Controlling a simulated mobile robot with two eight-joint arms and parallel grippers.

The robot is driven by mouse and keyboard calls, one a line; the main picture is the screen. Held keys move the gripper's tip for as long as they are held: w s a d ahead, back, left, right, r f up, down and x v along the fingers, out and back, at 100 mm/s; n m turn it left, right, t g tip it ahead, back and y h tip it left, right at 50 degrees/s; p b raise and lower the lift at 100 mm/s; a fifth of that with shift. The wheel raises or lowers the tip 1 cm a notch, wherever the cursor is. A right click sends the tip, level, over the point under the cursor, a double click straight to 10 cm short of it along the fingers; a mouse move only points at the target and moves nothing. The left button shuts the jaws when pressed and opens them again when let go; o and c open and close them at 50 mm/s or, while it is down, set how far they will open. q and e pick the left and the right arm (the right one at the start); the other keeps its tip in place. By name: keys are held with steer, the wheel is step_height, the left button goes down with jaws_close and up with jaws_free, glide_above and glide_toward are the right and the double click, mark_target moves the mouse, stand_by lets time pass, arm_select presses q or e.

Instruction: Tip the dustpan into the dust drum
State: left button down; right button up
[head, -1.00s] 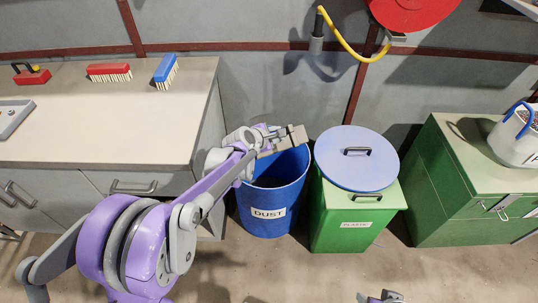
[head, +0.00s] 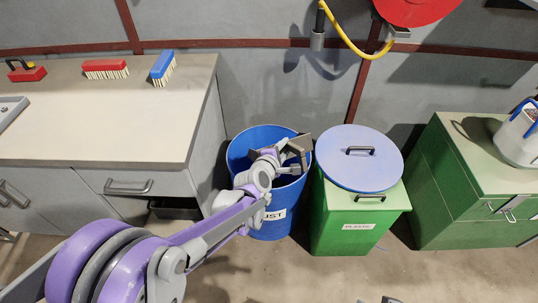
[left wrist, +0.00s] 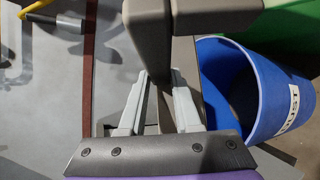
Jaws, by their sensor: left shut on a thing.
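The blue dust drum (head: 237,150) stands open on the floor beside the bench, its label partly hidden by my left arm. My left gripper (head: 284,158) is over the drum's mouth, shut on the grey-brown dustpan (head: 304,143). The dustpan is tilted steeply at the right side of the drum's rim. In the left wrist view the two pale fingers are closed around the dustpan's handle (left wrist: 163,85), and the drum (left wrist: 262,75) is to the right. Whether any dust is in the pan is hidden. A small piece of my right gripper (head: 390,300) shows at the bottom edge.
The bench (head: 120,140) with brushes is on the left. A green cabinet (head: 450,195) is on the right. A yellow hose (head: 345,35) hangs behind.

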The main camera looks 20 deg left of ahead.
arm_select(q)
steer(key=shift+s+d+f+m+t, duration=0.4)
steer(key=shift+s+d+t, duration=0.15)
steer(key=shift+t, duration=0.05)
steer(key=p, duration=0.2)
steer(key=s+p, duration=0.1)
steer(key=shift+d+f+m+t+y+p, duration=0.15)
steer(key=shift+d+m+t+y+p, duration=0.15)
steer(key=shift+d+p, duration=0.05)
